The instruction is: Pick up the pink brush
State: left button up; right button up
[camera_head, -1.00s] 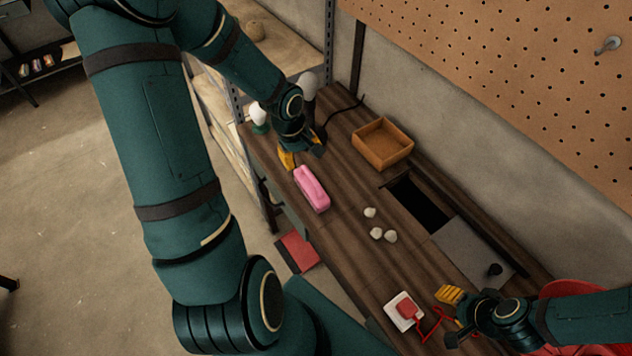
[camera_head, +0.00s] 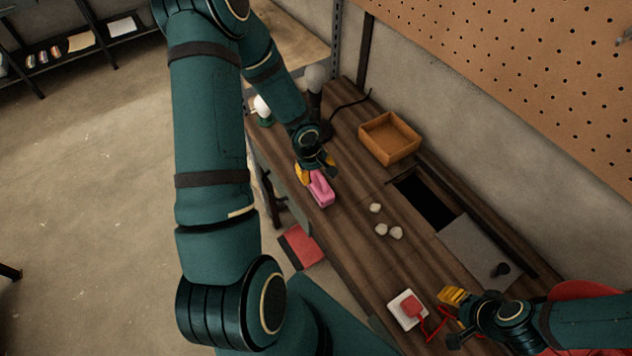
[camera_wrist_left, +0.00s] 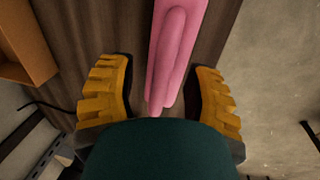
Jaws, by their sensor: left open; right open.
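The pink brush (camera_head: 321,190) lies on the dark wooden bench near its front edge. In the left wrist view the brush (camera_wrist_left: 176,50) runs from the top edge down between two yellow fingers. My left gripper (camera_head: 317,175) is open over the far end of the brush. In the wrist view its fingers (camera_wrist_left: 158,95) stand on either side of the brush with a gap on both sides. My right gripper (camera_head: 455,317) is open and empty at the near right of the bench, beside a white and red item.
An orange-brown box (camera_head: 390,138) stands at the back of the bench by a dark opening (camera_head: 424,198). Several small pale lumps (camera_head: 381,230) lie right of the brush. A white and red item (camera_head: 408,309) with a red cord lies near my right gripper. A lamp-like item (camera_head: 262,106) stands behind.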

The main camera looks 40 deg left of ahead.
pick_arm(q)
grip_shut()
notch_tip(320, 180, up, 9)
jog(key=shift+f+p, duration=0.15)
jog(key=shift+p, duration=0.85)
pick_arm(e)
notch_tip(320, 180, up, 2)
pick_arm(q)
jog(key=shift+r, duration=0.75)
